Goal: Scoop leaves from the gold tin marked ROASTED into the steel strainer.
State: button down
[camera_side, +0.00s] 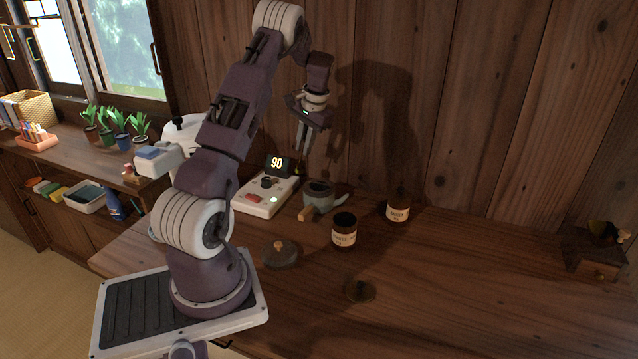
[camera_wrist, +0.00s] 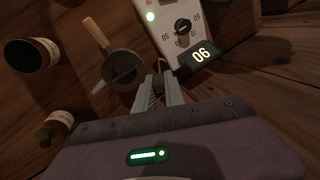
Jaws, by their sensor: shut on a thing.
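Two dark brownish-gold tins stand on the counter with pale labels too small to read, so I cannot tell which is marked ROASTED. The nearer tin (camera_side: 344,232) is open with a dark inside; it also shows in the wrist view (camera_wrist: 50,50). The other tin (camera_side: 398,209) stands nearer the wall (camera_wrist: 50,134). A grey round pot with a wooden handle (camera_side: 320,192) stands left of them (camera_wrist: 122,68); I cannot make out a separate steel strainer. My gripper (camera_side: 301,150) is above and behind the pot, shut on a small thin brownish thing, mostly hidden between the fingers (camera_wrist: 162,80).
A white device (camera_side: 262,203) with a display reading 90 stands left of the pot. A round knobbed lid (camera_side: 281,255) and a dark disc (camera_side: 359,290) lie in front. A small wooden box (camera_side: 597,258) stands far right. The counter's right middle is clear; the plank wall is close behind.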

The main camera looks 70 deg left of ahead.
jog(key=shift+w+d+f+g+y, duration=0.1)
jog(key=shift+w+d+g+y, duration=0.1)
jog(key=shift+w+d+y, duration=0.35)
jog(key=shift+w+d+g+y, duration=0.15)
jog(key=shift+d+g+y, duration=0.1)
jog(key=shift+d, duration=0.45)
jog(key=shift+w+d+g+y, duration=0.25)
jog(key=shift+w+d+y, duration=0.05)
jog(key=shift+d, duration=0.25)
jog(key=shift+w+d+r+y, duration=0.1)
jog(key=shift+w+d+y, duration=0.15)
jog(key=shift+d, duration=0.15)
jog(key=shift+w+d+r+y, duration=0.1)
jog(key=shift+w+d+y, duration=0.15)
jog(key=shift+d, duration=0.15)
jog(key=shift+w+d+r+g+y, duration=0.2)
jog(key=shift+w+d+g+y, duration=0.15)
jog(key=shift+d, duration=0.2)
jog(key=shift+w+d+f+g+y, duration=0.25)
jog(key=shift+d+f+g+y, duration=0.15)
jog(key=shift+d+y, duration=0.35)
jog(key=shift+w+d+f+g+y, duration=0.25)
jog(key=shift+d+f+g+y, duration=0.2)
jog(key=shift+y, duration=0.45)
jog(key=shift+w+d+f, duration=0.1)
jog(key=shift+f, duration=0.35)
